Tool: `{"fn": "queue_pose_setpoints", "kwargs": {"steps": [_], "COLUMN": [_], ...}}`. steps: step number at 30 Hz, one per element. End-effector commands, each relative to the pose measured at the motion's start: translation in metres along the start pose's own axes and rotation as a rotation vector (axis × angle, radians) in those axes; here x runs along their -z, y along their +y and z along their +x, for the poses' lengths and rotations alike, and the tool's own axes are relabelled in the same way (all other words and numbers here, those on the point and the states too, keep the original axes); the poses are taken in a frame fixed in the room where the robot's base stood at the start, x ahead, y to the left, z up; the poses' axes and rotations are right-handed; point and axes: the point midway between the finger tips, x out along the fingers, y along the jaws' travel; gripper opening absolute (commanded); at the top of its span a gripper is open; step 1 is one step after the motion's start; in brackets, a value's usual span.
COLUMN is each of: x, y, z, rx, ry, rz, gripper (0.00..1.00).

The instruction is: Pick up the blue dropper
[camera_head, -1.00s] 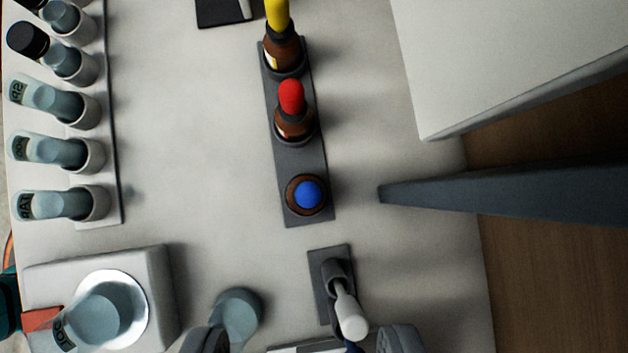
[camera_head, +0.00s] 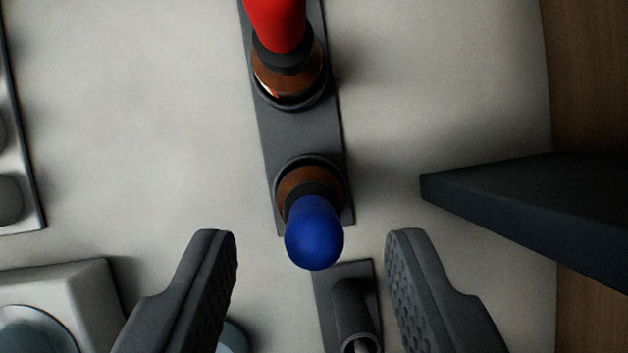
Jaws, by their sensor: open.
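The blue dropper (camera_head: 314,232) has a rounded blue bulb on a black collar. It sits in a brown bottle (camera_head: 290,183) held in the dark rack (camera_head: 295,133). My gripper (camera_head: 312,245) is open, one finger to each side of the blue bulb in the picture. Neither finger touches it, and there is a gap on both sides. I cannot tell exactly how far the fingertips are above or below the bulb.
A red dropper (camera_head: 277,22) stands in its bottle farther up the rack. A small dark holder (camera_head: 364,285) is just below the blue dropper, between my fingers. A dark bar (camera_head: 530,205) juts in from the right. A pale device (camera_head: 75,285) is at lower left.

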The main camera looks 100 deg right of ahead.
Motion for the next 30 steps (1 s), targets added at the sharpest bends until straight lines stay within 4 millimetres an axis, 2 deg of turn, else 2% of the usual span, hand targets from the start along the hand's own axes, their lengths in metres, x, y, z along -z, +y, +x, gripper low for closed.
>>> {"fn": "queue_pose_setpoints", "kwargs": {"steps": [6, 14, 16, 19, 30], "x": [-0.001, -0.001, -0.001, -0.001, 0.000], "y": [0.001, 0.001, 0.001, 0.001, 0.001], "z": [0.029, 0.034, 0.034, 0.034, 0.033], "rx": [0.001, 0.000, 0.000, 0.000, 0.000], "ry": [0.000, 0.000, 0.000, 0.000, 0.000], "rz": [0.000, 0.000, 0.000, 0.000, 0.000], "gripper": [0.44, 0.44, 0.34, 0.15, 0.13]}}
